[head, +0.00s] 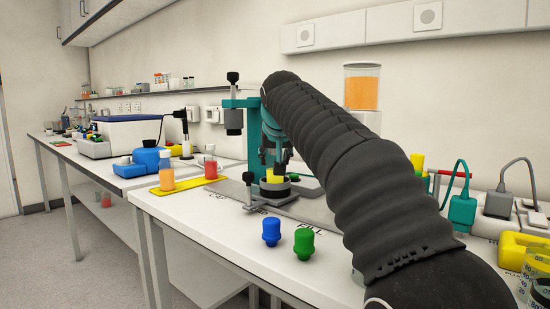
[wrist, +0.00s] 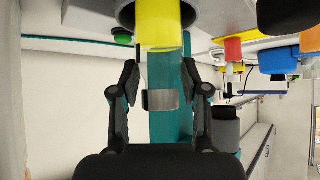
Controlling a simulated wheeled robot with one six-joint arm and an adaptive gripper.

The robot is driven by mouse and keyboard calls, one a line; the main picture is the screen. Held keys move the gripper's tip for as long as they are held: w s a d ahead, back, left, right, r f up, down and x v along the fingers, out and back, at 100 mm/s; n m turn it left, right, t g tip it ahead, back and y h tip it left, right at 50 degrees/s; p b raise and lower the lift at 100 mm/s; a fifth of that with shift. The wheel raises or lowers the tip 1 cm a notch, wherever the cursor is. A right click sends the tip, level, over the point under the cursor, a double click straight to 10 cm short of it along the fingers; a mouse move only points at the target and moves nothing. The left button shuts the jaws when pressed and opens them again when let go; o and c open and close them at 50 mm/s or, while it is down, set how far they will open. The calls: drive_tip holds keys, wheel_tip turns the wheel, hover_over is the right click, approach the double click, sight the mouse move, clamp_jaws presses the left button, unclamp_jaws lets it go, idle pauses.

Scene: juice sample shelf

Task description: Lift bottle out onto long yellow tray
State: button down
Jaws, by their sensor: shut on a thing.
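The dark holder's rim also shows in the wrist view (wrist: 127,12). The long yellow tray (head: 190,184) lies to the left, on the bench. An orange bottle (head: 166,172) and a red bottle (head: 211,164) stand on it.
The teal stand (head: 254,140) rises close beside my gripper. A blue cap (head: 271,232) and a green cap (head: 304,243) stand on the front of the bench. A blue device (head: 146,162) sits behind the tray. The tray's middle looks clear.

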drive_tip(key=shift+r+p, duration=0.3)
drive_tip(key=shift+r, duration=0.2)
idle(0.5)
drive_tip(key=shift+r, duration=1)
